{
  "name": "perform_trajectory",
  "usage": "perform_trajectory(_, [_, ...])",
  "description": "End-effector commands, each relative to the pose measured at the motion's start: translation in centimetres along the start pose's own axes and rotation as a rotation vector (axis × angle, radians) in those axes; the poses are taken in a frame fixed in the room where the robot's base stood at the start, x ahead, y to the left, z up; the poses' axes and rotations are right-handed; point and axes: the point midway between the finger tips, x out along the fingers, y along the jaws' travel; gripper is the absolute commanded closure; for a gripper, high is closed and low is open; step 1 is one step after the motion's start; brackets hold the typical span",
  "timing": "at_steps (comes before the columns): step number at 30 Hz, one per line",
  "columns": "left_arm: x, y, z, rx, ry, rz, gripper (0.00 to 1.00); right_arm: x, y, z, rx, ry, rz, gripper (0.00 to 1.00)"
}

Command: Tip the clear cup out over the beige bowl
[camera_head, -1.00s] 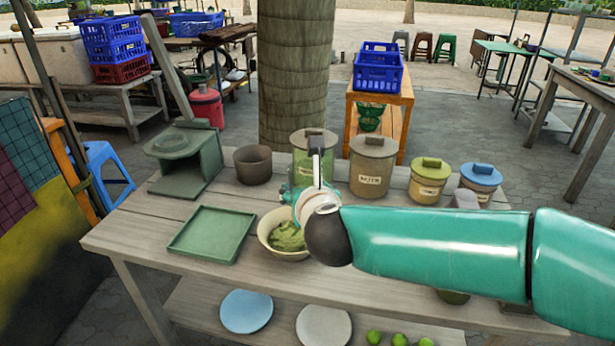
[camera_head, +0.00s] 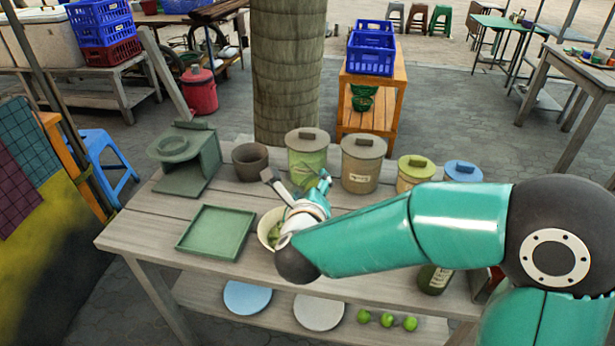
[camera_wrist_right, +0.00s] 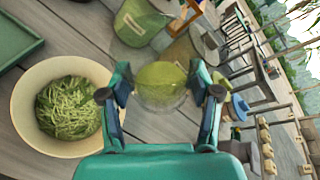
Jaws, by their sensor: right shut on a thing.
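In the head view my right forearm and wrist hide much of the bowl (camera_head: 263,232). My right gripper (camera_wrist_right: 160,96) is shut on the clear cup (camera_wrist_right: 165,104), with a finger on each side. Green shows in or through the cup; I cannot tell which, nor how far it is tilted. In the wrist view the cup is right of the bowl, apart from it. In the head view the gripper (camera_head: 318,186) is behind and right of the bowl, before the green jar. My left gripper is not in view.
A green tray (camera_head: 216,232) lies left of the bowl. A brown pot (camera_head: 251,162), a green jar (camera_head: 307,152), a tan jar (camera_head: 362,163) and yellow- and blue-lidded jars line the table's back. A dark bottle (camera_head: 435,279) is partly hidden by my arm.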

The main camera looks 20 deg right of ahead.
Motion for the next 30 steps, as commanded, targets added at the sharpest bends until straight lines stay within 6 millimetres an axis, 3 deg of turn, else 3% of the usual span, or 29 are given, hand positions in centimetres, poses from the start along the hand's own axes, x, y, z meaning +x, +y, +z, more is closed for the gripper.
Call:
perform_trajectory(1, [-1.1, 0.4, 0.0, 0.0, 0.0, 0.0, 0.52, -0.1, -0.4, 0.4, -0.043, 0.002, -0.014, 0.73])
perform_trajectory(9, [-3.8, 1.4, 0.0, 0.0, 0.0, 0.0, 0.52, -0.1, -0.8, 0.4, -0.249, -0.001, -0.101, 0.73])
perform_trajectory(12, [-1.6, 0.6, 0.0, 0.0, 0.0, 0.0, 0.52, 0.1, 0.0, -0.1, -0.379, -0.007, -0.159, 0.73])
perform_trajectory(18, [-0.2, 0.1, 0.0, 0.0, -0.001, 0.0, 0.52, -0.1, 0.0, 0.2, -0.588, -0.007, -0.247, 0.73])
perform_trajectory(30, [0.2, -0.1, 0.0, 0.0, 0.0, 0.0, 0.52, -0.3, -0.3, 0.7, -0.704, -0.008, -0.295, 0.73])
